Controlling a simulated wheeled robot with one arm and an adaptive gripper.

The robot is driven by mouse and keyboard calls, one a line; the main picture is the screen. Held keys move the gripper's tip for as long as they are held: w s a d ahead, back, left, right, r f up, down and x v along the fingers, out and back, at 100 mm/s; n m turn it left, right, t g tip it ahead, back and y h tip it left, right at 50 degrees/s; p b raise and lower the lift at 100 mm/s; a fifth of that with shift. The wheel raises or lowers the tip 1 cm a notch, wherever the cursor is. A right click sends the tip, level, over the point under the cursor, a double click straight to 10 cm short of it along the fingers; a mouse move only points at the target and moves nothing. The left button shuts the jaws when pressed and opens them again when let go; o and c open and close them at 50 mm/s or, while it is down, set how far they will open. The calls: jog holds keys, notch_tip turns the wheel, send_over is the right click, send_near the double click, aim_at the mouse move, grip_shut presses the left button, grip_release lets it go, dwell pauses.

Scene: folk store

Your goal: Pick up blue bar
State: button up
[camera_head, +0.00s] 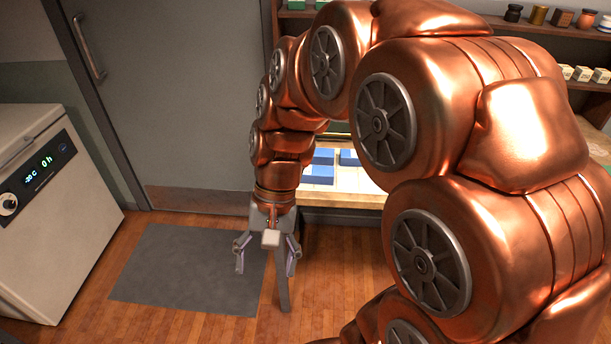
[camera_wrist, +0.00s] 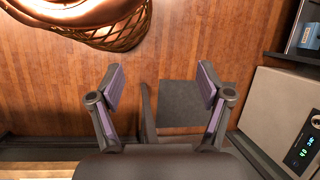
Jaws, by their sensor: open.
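One blue block (camera_head: 321,170) is left of another blue block (camera_head: 348,157); my arm hides part of the case. My gripper (camera_head: 266,264) hangs open and empty in front of and to the left of the case, pointing down over the floor. In the wrist view my gripper (camera_wrist: 161,86) has its two fingers spread with nothing between them.
A grey mat (camera_head: 185,270) lies on the wooden floor, by a closed grey door (camera_head: 180,95). A white appliance with a lit display (camera_head: 50,205) stands at the left. Shelves (camera_head: 560,35) with jars and small boxes are at the back right.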

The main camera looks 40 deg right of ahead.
jog(key=w+d+f+m+t+y+b, duration=0.1)
jog(key=w+d+m+y, duration=0.3)
jog(key=w, duration=0.5)
jog(key=m+t+y+b, duration=0.25)
jog(key=m+t, duration=0.75)
jog(key=m, duration=0.6)
send_near(314, 173)
jog(key=shift+w+a+f, duration=0.4)
jog(key=shift+w, duration=0.15)
jog(key=shift+w+a+f, duration=0.35)
jog(key=shift+w+f, duration=0.05)
jog(key=shift+w, duration=0.15)
jog(key=shift+w+f, duration=0.1)
jog(key=shift+h, duration=0.25)
jog(key=shift+p+x, duration=0.6)
jog(key=shift+x, duration=3.1)
jog(key=shift+w+d, duration=0.1)
jog(key=shift+c, duration=0.2)
jog(key=c, duration=1.3)
